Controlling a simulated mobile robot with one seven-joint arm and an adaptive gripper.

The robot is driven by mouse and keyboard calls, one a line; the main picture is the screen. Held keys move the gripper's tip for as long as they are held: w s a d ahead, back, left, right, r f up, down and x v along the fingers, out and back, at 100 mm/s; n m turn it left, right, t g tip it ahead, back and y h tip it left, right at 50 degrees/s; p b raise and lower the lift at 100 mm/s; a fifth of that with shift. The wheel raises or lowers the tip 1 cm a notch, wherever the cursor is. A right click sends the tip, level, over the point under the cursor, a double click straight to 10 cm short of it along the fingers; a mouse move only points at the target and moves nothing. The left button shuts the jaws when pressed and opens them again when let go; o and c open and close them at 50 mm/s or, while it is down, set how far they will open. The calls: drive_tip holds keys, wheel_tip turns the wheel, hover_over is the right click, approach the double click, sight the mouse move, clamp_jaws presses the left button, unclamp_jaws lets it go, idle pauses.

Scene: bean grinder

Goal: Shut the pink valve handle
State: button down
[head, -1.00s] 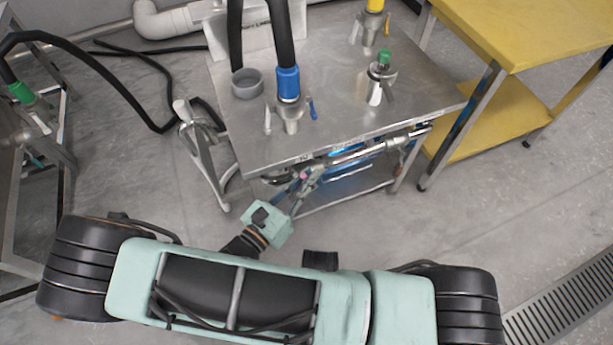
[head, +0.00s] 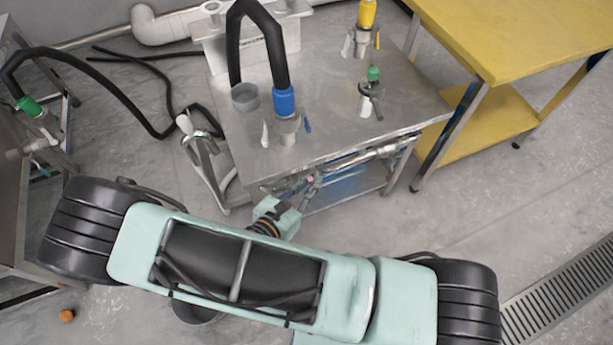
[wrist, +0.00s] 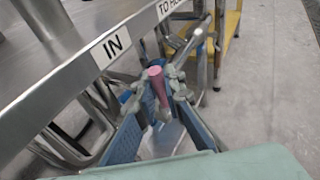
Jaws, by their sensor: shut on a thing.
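The pink valve handle (wrist: 155,80) stands between the two fingers of my gripper (wrist: 158,90) in the wrist view, near the table's front edge. The gripper is shut on it. In the head view the handle is a small pink spot (head: 310,179) under the front edge of the steel table, with my gripper (head: 304,188) around it. The valve body and the lower part of the handle are largely hidden by the fingers.
The steel table (head: 340,140) carries hoses and a blue-collared fitting (head: 285,101). A pipe (head: 365,158) runs under its front edge. A label reading "IN" (wrist: 111,45) is on that edge. A yellow table (head: 520,40) stands to the right. Floor is open at front right.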

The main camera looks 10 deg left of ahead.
drive_tip(key=shift+w+d+g+p, duration=0.2)
drive_tip(key=shift+d+g+p, duration=0.1)
drive_tip(key=shift+g, duration=0.1)
drive_tip(key=c, duration=2)
unclamp_jaws()
drive_tip(key=shift+s, duration=0.1)
drive_tip(key=v, duration=1.2)
drive_tip(key=shift+d, duration=0.2)
